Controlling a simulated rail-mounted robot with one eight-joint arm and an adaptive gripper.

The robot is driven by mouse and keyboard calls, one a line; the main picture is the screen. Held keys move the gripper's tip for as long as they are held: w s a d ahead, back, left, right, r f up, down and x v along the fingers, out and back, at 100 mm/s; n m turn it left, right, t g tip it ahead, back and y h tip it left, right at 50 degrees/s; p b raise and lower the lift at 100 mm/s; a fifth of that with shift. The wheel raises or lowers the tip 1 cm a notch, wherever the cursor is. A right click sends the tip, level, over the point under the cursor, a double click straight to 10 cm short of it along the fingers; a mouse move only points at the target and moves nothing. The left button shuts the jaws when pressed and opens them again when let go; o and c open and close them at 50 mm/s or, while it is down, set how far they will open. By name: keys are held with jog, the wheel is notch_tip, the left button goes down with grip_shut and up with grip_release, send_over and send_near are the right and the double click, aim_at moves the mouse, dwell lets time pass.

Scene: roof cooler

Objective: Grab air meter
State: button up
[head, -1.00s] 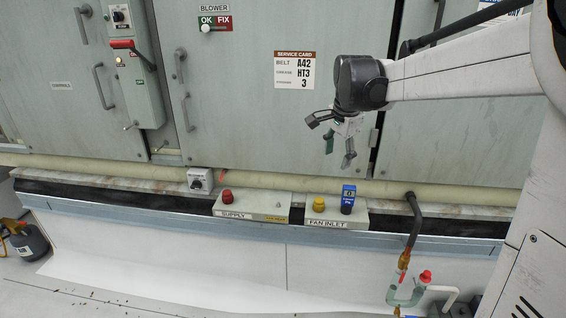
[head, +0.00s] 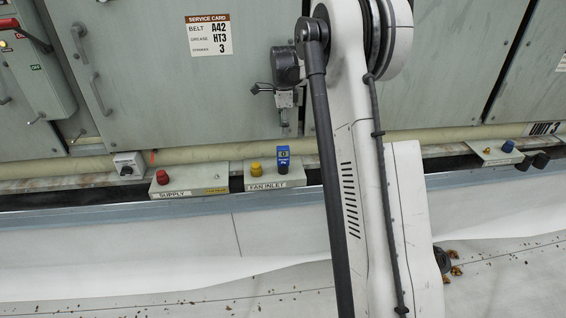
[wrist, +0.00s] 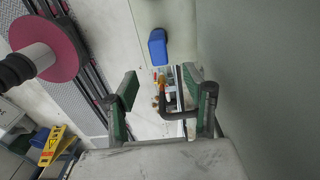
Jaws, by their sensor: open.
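The air meter (head: 283,159) is a small blue device with a display reading 0. It stands upright on the pale FAN INLET box (head: 274,179), right of a yellow knob. My gripper (head: 284,122) hangs above the meter in the head view, clear of it; its fingers look small and partly overlapped there. In the wrist view my gripper (wrist: 163,95) shows two green-padded fingers apart with nothing held. A blue block (wrist: 158,46), probably the meter, shows beyond and between the fingertips. Its display is not visible there.
A SUPPLY box (head: 187,179) with a red knob stands to the left. Green cabinet doors (head: 150,100) rise close behind. A yellow pipe (head: 100,164) runs along their foot. At right is another box (head: 495,152) with a blue knob. My arm covers the ledge right of the meter.

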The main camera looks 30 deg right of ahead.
aim_at(283, 147)
notch_tip(283, 147, down, 12)
jog(key=shift+a+f+b, duration=0.1)
jog(key=shift+b, duration=0.55)
jog(key=shift+c, duration=0.4)
grip_shut()
